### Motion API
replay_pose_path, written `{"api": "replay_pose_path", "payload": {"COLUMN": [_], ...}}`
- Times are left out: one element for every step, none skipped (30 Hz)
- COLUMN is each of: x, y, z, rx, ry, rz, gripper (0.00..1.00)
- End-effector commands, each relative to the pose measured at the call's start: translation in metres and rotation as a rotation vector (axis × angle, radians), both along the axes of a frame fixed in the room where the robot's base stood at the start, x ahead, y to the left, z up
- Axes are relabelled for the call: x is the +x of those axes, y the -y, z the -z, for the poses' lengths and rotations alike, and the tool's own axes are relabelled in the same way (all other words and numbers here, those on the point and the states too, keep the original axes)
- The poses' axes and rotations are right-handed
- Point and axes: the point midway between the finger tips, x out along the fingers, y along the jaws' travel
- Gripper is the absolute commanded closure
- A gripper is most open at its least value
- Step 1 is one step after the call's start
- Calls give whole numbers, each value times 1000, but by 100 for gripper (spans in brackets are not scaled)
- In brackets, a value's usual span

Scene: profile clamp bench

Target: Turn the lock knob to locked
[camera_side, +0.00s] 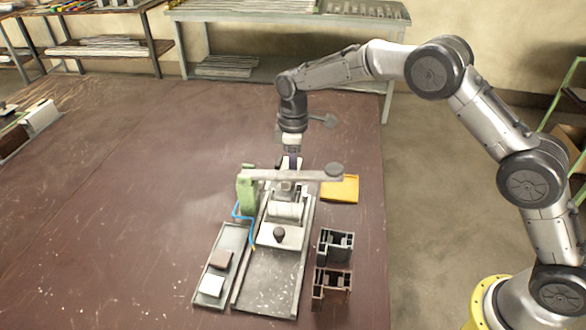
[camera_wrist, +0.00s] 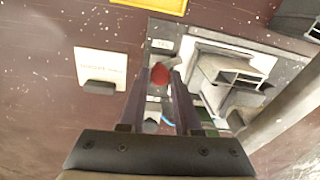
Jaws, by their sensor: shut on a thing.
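The lock knob appears to be the small red knob (camera_wrist: 160,72) in the wrist view. My gripper (camera_wrist: 161,80) has its two dark fingers closed around it from both sides. I cannot read the knob's turn position. A small plate with unreadable marks (camera_wrist: 162,44) lies just beyond it. In the side view, my gripper (camera_side: 292,160) points down at the far end of the grey clamp base (camera_side: 270,285). The clamp arm (camera_side: 295,175) crosses in front of the fingertips there, and the red knob is hidden.
A green post (camera_side: 246,190) carries the clamp arm, which has a dark round end (camera_side: 334,170). A black knob (camera_side: 279,233) sits nearer the front. A yellow tray (camera_side: 340,188) and dark profiles (camera_side: 335,245) stand right. A narrow tray (camera_side: 238,238) holds blocks.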

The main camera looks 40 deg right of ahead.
Motion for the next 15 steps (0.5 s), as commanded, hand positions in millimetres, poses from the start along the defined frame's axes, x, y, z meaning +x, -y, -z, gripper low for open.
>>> {"api": "replay_pose_path", "payload": {"x": [0, 0, 0, 0, 0, 0, 0, 0, 0, -1, 0, 0, 0, 0, 0], "y": [0, 0, 0, 0, 0, 0, 0, 0, 0, 0, 0, 0, 0, 0, 0], "z": [-1, -1, -1, -1, -1, -1, -1, -1, -1, -1, -1, -1, -2, -2, -2], "rx": [2, 1, 1, 1, 1, 2, 1, 1, 1, 1, 1, 1, 1, 1, 1], "ry": [1, 1, 1, 1, 0, 0, 0, 0, 0, 0, 0, 1, 1, 1, 1], "rz": [46, 75, 112, 140, 167, 203, 229, 254, 287, 311, 334, 364, 384, 403, 428], "gripper": [100, 100, 100, 100, 100, 100, 100, 100, 100, 100, 100, 100, 100, 100, 100]}}
